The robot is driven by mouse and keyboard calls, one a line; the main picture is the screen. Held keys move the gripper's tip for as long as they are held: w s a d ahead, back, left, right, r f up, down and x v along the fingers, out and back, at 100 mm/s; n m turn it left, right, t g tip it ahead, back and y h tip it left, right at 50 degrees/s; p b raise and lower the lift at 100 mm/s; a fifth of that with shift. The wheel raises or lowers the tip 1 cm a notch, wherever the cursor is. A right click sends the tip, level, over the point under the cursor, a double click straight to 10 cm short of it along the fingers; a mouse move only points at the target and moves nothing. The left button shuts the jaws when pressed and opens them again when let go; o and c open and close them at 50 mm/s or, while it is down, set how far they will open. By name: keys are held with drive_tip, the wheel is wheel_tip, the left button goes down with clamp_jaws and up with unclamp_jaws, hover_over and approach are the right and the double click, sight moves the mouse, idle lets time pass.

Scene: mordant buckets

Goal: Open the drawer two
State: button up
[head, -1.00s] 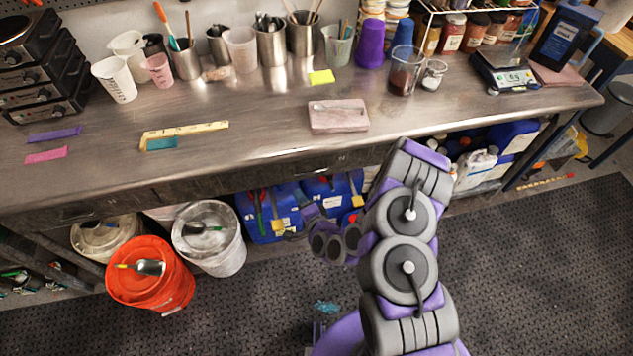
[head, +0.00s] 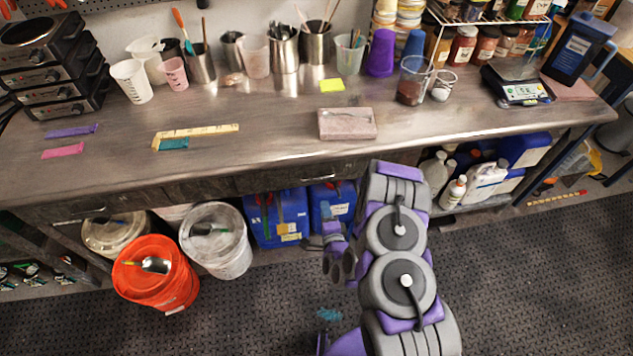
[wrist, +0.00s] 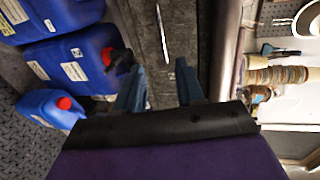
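Dark drawer fronts run under the bench's front edge. I cannot tell which is numbered two. In the wrist view a grey, worn drawer front (wrist: 152,50) fills the middle, with a thin metal handle (wrist: 162,35) on it. The drawers look shut. My gripper (wrist: 156,72) is open, its two fingers apart and nothing between them, with the handle beyond the tips. In the head view my gripper (head: 333,230) is below the drawers, partly hidden by my arm.
Blue jugs (head: 277,218) stand under the bench close to my gripper. A white bucket (head: 215,243) and an orange bucket (head: 155,275) stand to the left. The steel benchtop (head: 270,125) holds cups and a pink block (head: 347,124). The floor mat in front is mostly clear.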

drive_tip(key=b+x, duration=0.3)
drive_tip(key=x, duration=1.2)
drive_tip(key=shift+a, duration=0.3)
drive_tip(key=shift+s, duration=0.1)
drive_tip(key=shift+d+r, duration=0.1)
drive_tip(key=shift+d, duration=0.1)
drive_tip(key=c, duration=0.4)
clamp_jaws()
drive_tip(key=shift+s, duration=0.1)
